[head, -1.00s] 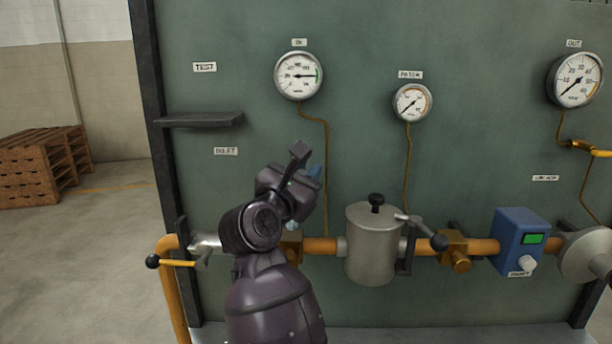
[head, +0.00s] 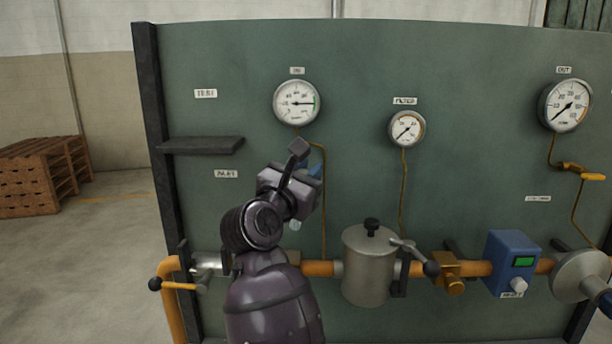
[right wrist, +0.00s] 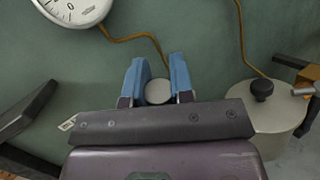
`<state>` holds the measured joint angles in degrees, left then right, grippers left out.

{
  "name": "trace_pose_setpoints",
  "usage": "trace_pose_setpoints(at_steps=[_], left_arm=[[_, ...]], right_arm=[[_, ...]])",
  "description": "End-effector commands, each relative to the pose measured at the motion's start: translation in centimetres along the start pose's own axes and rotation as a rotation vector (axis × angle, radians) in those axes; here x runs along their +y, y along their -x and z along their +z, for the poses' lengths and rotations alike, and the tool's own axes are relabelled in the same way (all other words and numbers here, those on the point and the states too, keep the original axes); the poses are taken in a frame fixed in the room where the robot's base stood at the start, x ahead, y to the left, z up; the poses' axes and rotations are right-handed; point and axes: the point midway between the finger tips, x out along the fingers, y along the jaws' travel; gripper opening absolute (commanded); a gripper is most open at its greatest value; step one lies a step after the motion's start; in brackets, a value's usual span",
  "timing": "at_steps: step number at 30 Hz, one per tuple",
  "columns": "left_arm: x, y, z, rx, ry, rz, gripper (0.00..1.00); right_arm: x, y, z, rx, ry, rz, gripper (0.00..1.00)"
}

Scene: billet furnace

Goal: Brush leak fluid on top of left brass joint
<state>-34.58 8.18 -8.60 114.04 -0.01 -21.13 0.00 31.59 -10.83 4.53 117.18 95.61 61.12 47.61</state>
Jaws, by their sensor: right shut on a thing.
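My right gripper (head: 314,172) is in front of the green panel, above the pipe. Its blue fingers are shut on a pale, round-ended thing (right wrist: 158,92), seen between them in the right wrist view. A pale tip (head: 295,224) shows below the gripper in the head view; I cannot tell for sure that it is a brush. The left brass joint (head: 292,257) is on the orange pipe, mostly hidden behind my right arm. The pale tip looks above the joint and apart from it. My left gripper is not in view.
A grey filter pot (head: 368,268) with a black knob stands right of the joint. Further right are another brass block (head: 447,270) and a blue meter box (head: 511,264). A dark shelf (head: 202,146) juts out at left. A black-knobbed lever (head: 178,285) is low left.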

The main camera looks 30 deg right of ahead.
Motion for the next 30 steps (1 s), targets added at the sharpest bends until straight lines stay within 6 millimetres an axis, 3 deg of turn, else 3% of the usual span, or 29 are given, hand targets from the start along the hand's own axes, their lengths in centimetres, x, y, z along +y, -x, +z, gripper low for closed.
trace_pose_setpoints(at_steps=[1,13,24,30], left_arm=[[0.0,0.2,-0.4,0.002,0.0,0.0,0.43],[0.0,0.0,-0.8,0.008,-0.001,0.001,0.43],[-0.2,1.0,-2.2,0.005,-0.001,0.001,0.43],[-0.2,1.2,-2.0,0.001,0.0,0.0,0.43]], right_arm=[[0.6,0.2,0.8,0.027,-0.03,-0.002,0.0],[0.7,0.2,1.0,0.028,-0.03,-0.003,0.0],[1.4,-0.4,3.5,0.028,-0.03,-0.003,0.0],[1.4,-0.4,3.6,0.028,-0.03,-0.003,0.0]])
